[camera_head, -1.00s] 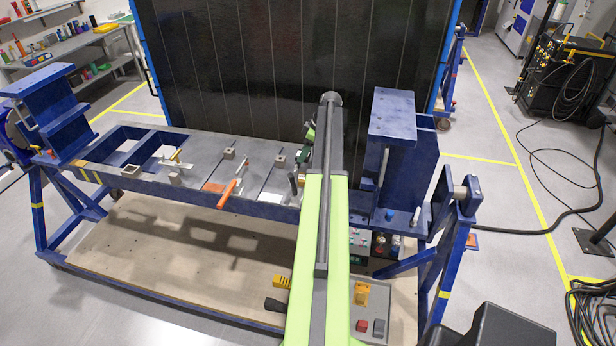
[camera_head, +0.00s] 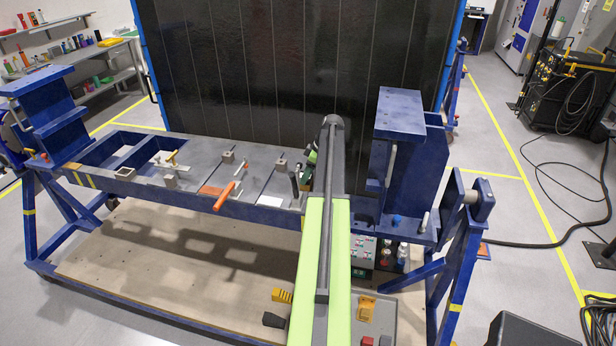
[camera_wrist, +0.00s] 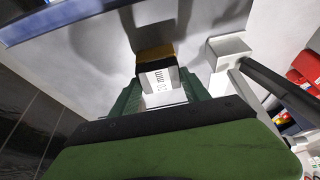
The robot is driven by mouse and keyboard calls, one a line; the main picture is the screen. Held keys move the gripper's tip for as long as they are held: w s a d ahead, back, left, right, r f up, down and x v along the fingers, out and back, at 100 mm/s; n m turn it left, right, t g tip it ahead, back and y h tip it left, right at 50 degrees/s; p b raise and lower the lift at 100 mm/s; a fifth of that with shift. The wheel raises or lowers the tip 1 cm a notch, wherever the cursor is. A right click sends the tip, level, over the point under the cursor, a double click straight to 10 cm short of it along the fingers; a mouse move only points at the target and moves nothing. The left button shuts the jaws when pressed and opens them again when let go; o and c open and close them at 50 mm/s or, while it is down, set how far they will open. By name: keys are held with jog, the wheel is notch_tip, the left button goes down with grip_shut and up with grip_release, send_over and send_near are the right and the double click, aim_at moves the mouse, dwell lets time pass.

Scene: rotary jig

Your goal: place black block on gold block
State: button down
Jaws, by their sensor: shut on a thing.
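In the wrist view, my gripper's green jaws (camera_wrist: 161,99) are closed around a black block (camera_wrist: 155,66). A pale face with dark markings shows between the jaws, just below the black block. The gold block (camera_wrist: 155,52) shows just beyond the black block's far edge, over the grey jig plate. The two look close together or touching; I cannot tell whether the black block rests on the gold one. In the head view, my gripper (camera_head: 312,157) is low over the jig's right half, mostly hidden by my arm. Neither block shows clearly there.
The jig table (camera_head: 272,200) carries several small clamps, an orange handle (camera_head: 225,195) and an upright dark post beside my gripper. A blue upright bracket (camera_head: 400,108) stands right of my arm. A large dark panel (camera_head: 270,75) closes off the back. A grey post (camera_wrist: 228,50) stands near the jaws.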

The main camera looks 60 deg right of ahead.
jog(key=shift+f, duration=0.15)
jog(key=c, duration=0.5)
grip_release()
jog(key=shift+s+r+p, duration=0.1)
jog(key=shift+r+p, duration=0.3)
jog(key=shift+r, duration=0.15)
jog(key=p+v, duration=1)
jog(key=v, duration=0.1)
jog(key=shift+s, duration=0.15)
